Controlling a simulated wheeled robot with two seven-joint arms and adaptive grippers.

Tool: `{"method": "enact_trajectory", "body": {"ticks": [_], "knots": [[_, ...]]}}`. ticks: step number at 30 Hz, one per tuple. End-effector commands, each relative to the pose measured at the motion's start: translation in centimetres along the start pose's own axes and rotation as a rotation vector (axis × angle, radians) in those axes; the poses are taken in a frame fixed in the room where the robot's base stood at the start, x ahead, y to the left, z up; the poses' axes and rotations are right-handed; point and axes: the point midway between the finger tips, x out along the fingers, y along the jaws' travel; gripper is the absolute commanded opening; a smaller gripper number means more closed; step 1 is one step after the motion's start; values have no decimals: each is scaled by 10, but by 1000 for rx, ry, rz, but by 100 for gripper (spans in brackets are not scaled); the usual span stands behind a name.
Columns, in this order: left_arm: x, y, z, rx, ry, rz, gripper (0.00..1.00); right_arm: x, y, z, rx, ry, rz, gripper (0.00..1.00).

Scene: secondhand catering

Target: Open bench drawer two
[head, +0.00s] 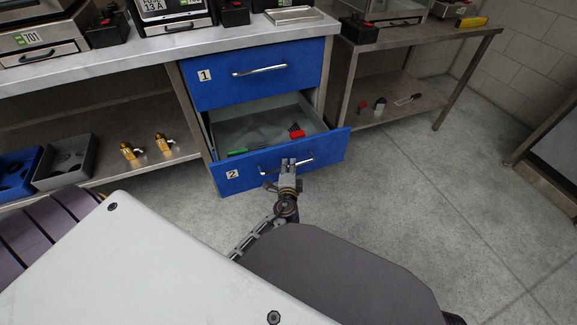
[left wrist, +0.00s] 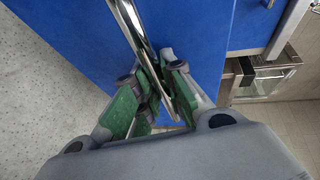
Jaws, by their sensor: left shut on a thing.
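Bench drawer two (head: 231,182) is a blue-fronted drawer with a white label "2", low under the bench. It stands pulled part way out, with its grey inside showing. A green item (head: 237,151) and a red item (head: 296,132) lie in it. My left gripper (head: 288,164) is at the drawer's front, shut on the chrome bar handle (head: 305,159). In the left wrist view the handle (left wrist: 139,30) runs between the green-padded fingers (left wrist: 152,90). My right gripper is not in view.
Drawer one (head: 222,88), blue with a "1" label, is shut above. A shelf to the left holds brass fittings (head: 130,151) and a grey bin (head: 66,160). A metal table (head: 398,95) stands to the right. The floor (head: 420,200) at right is clear.

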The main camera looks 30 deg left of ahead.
Motion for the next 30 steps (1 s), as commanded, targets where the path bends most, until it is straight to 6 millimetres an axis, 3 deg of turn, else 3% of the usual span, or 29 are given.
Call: {"method": "enact_trajectory", "body": {"ticks": [3,17,23,29,30], "knots": [[0,1,0,0,0,1,21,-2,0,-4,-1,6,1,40],[0,-3,0,0,0,0,21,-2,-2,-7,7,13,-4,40],[-2,-15,-1,-2,-1,-2,21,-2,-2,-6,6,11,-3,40],[-5,-41,-3,-4,-1,-10,21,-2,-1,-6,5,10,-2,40],[-6,-46,-3,-3,-2,-11,26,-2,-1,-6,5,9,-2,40]]}}
